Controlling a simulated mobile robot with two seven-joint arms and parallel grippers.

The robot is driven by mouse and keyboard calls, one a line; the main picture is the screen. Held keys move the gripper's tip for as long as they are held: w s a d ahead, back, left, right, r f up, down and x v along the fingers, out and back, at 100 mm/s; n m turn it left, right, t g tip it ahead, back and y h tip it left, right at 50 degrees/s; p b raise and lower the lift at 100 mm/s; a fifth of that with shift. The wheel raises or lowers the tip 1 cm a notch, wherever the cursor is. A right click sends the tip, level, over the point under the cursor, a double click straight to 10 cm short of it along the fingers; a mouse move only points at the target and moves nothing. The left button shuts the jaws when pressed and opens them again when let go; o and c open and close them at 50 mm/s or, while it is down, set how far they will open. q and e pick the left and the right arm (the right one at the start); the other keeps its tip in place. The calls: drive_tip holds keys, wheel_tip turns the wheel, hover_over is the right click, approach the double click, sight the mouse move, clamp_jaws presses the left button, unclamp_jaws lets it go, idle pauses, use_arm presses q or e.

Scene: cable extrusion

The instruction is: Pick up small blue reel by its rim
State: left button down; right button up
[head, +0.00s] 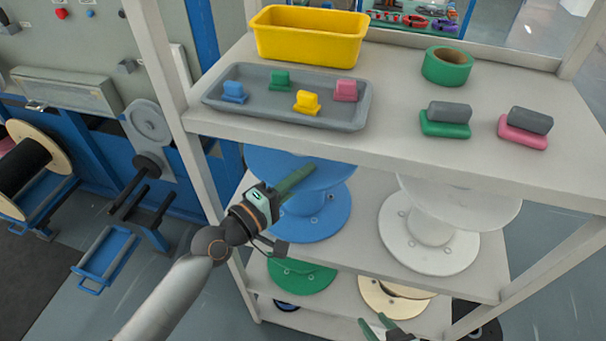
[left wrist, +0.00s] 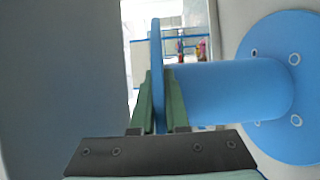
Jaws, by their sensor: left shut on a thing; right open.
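The blue reel (head: 325,215) stands upright on the middle shelf, its upper flange partly hidden by the top shelf. My left gripper (head: 298,178) reaches in from the left at that upper flange. In the left wrist view the green fingers (left wrist: 160,95) are shut on the rim of the blue reel (left wrist: 157,60), one on each side. The reel's hub and its other flange show to the right there. My right gripper (head: 376,325) is open and empty at the bottom edge of the head view, low in front of the shelving.
A white reel (head: 430,250) stands to the right on the same shelf. A green reel (head: 300,278) and a cream reel (head: 390,297) sit on the shelf below. The top shelf (head: 390,140) overhangs the reels and holds a grey tray (head: 345,123), a yellow bin (head: 308,40) and green tape (head: 447,66).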

use_arm(q)
drive_tip(key=shift+r, duration=0.15)
drive_tip(key=shift+r, duration=0.15)
use_arm(e)
drive_tip(key=shift+r, duration=0.2)
